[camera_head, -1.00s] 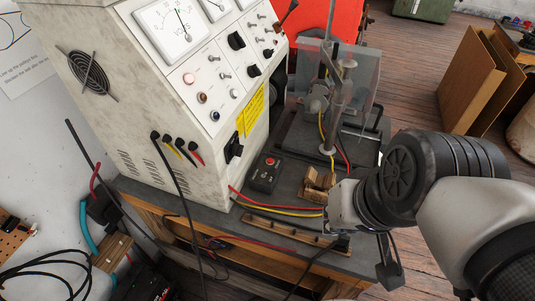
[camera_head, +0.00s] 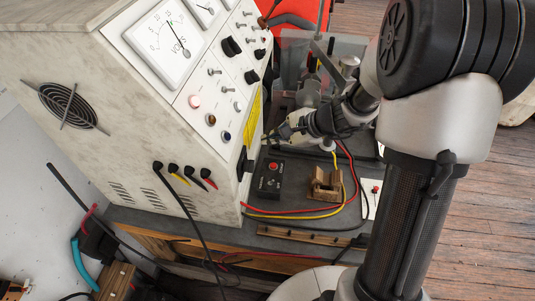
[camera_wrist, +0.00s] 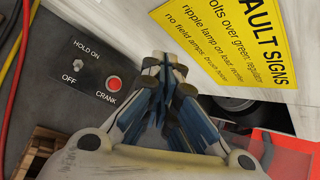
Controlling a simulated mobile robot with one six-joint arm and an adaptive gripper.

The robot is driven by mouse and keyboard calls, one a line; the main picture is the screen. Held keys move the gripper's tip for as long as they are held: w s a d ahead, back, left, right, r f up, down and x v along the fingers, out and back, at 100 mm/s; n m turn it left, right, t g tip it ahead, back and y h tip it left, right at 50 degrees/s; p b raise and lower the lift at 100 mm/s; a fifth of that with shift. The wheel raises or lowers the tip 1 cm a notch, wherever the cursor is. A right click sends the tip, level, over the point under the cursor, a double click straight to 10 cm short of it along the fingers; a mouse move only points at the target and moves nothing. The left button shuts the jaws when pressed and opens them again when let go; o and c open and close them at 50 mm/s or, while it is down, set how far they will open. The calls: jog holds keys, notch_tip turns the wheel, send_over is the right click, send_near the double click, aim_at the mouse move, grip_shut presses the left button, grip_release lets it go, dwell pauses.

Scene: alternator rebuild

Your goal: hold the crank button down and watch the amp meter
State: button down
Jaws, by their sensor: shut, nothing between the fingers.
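The crank button (camera_wrist: 113,83) is a red round button labelled CRANK on a dark control box, beside a HOLD ON/OFF toggle. In the head view the black control box (camera_head: 268,181) sits on the bench in front of the cabinet, its red button (camera_head: 273,166) visible and uncovered. My gripper (camera_head: 272,134) is just behind the box, close to the cabinet's face. In the wrist view my gripper (camera_wrist: 165,62) is shut and empty, its fingertips apart from the button, up and to its right. A large meter (camera_head: 170,42) reads VOLTS; a second meter (camera_head: 206,7) is cut off, its label unreadable.
The tester cabinet (camera_head: 100,80) stands close left of my gripper. A yellow FAULT SIGNS label (camera_wrist: 232,28) is near the fingers. Red and yellow cables (camera_head: 300,211), a wooden block (camera_head: 324,187) and a clear guard (camera_head: 300,55) crowd the bench.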

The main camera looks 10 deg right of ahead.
aim_at(273, 167)
jog(key=shift+s, duration=0.1)
notch_tip(273, 167, down, 9)
jog(key=b, duration=0.7)
jog(key=shift+r, duration=0.1)
jog(key=shift+b, duration=0.3)
dwell(1.0)
jog(key=shift+f+b, duration=0.4)
jog(key=shift+b, duration=0.05)
jog(key=shift+f, duration=0.4)
dwell(3.7)
jog(key=shift+r, duration=0.1)
dwell(0.3)
jog(key=shift+r+p, duration=0.6)
jog(key=shift+r, duration=0.15)
